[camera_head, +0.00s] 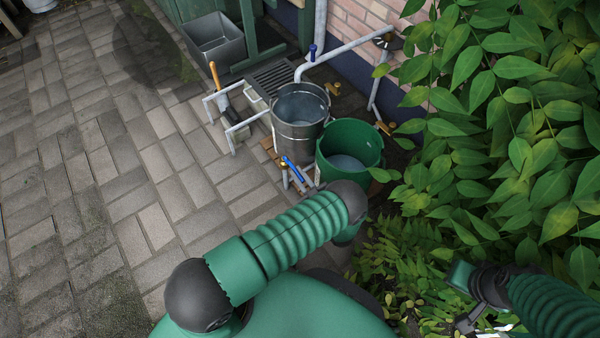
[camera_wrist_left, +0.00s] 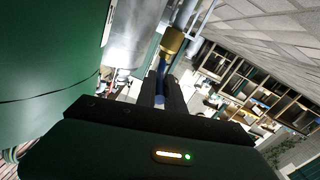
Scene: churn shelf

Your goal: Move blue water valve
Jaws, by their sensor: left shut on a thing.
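A blue water valve handle (camera_head: 293,169) with a brass fitting sits on a low pipe in front of the two buckets. In the left wrist view the brass fitting (camera_wrist_left: 172,42) is at the top, with the blue handle (camera_wrist_left: 160,74) below it. My left gripper (camera_wrist_left: 161,90) is shut on the blue handle, its dark fingers either side of it. In the head view my left forearm and wrist hide most of that gripper. My right arm shows at the lower right, among leaves; its gripper (camera_head: 478,298) is partly visible and its jaws are unclear.
A metal bucket (camera_head: 300,112) and a green bucket (camera_head: 350,150) stand behind the valve. Another blue handle (camera_head: 312,52) is on the pipe by the brick wall. A grey trough (camera_head: 212,42) stands farther back. Dense foliage (camera_head: 500,110) crowds the right; paving at left is open.

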